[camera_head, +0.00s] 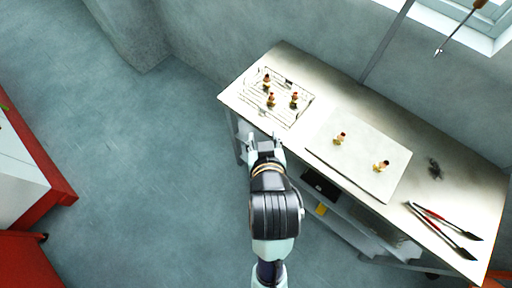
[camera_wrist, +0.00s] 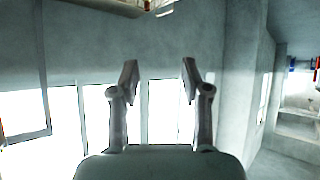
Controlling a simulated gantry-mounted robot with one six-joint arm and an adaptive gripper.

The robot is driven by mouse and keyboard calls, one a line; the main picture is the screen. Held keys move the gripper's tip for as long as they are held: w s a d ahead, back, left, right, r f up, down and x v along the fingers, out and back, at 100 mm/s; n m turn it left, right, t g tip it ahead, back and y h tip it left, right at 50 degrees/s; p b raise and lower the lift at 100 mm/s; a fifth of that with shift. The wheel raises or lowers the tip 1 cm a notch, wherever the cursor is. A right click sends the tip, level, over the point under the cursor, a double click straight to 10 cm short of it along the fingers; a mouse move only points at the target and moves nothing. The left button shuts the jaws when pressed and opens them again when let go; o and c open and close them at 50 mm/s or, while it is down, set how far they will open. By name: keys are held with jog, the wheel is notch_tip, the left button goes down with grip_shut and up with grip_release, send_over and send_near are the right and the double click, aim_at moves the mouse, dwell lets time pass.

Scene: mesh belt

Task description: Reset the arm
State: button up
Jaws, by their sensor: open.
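My gripper (camera_head: 264,140) is at the front edge of the worktable in the head view, just short of the mesh belt tray. In the wrist view, its two fingers (camera_wrist: 160,82) stand apart with nothing between them. It is open and empty. My arm reaches up from the bottom of the head view.
A worktable (camera_head: 322,75) holds a mesh tray (camera_head: 252,97) with 3 small red-topped pieces and a pale board (camera_head: 362,152) with two similar pieces. Red-handled tongs (camera_head: 445,226) lie at the right end. Red furniture (camera_head: 58,180) stands far left; the floor between is clear.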

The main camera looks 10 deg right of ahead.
jog(key=s+a+r+t+y, duration=0.1)
jog(key=s+a+r, duration=0.3)
jog(key=a, duration=0.2)
notch_tip(320, 180, up, 18)
jog(key=p, duration=1.8)
jog(key=shift+d+f, duration=0.25)
jog(key=shift+d, duration=0.05)
jog(key=shift+w, duration=0.1)
